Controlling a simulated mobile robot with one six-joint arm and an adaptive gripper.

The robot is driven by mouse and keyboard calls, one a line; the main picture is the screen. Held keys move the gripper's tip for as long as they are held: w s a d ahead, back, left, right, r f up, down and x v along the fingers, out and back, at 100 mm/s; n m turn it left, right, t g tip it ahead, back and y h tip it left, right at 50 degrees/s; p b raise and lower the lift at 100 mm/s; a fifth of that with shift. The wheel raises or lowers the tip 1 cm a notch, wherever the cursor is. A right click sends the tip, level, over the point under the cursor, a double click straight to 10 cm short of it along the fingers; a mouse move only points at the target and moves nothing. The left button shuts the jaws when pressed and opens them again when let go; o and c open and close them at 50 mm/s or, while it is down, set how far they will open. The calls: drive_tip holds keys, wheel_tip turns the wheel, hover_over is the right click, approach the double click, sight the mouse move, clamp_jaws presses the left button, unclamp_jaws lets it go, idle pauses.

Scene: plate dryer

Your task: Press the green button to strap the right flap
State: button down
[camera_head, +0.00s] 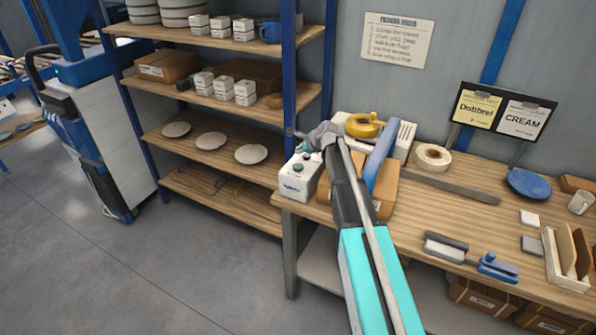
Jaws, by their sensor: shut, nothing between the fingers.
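A white control box (298,180) stands at the left front corner of the wooden workbench, with two dark green buttons on top. One is the rear button (307,155); the other is the front button (298,168). My gripper (299,147) is shut and empty, small in the view, just above and behind the control box. I cannot tell whether it touches a button. A brown cardboard box (386,188) sits right of the control box. My arm crosses in front of it and hides much of it, so its right flap cannot be made out clearly.
A yellow tape dispenser (363,125) and a blue bar (382,155) are close behind and beside my arm. A tape roll (433,157), blue plate (529,184) and sign stand farther right. Shelves (215,155) with plates and boxes stand left of the workbench (420,215).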

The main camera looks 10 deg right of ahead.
sight(296, 164)
drive_tip(key=shift+f+b, duration=1.65)
drive_tip(key=shift+f, duration=0.3)
drive_tip(key=shift+f, duration=0.1)
drive_tip(key=shift+f+b, duration=0.3)
drive_tip(key=shift+b, duration=0.1)
drive_tip(key=shift+f+b, duration=0.6)
idle(1.2)
drive_tip(key=shift+r, duration=0.2)
drive_tip(key=shift+r+p, duration=0.85)
drive_tip(key=shift+p, duration=0.2)
drive_tip(key=shift+r+p, duration=2.5)
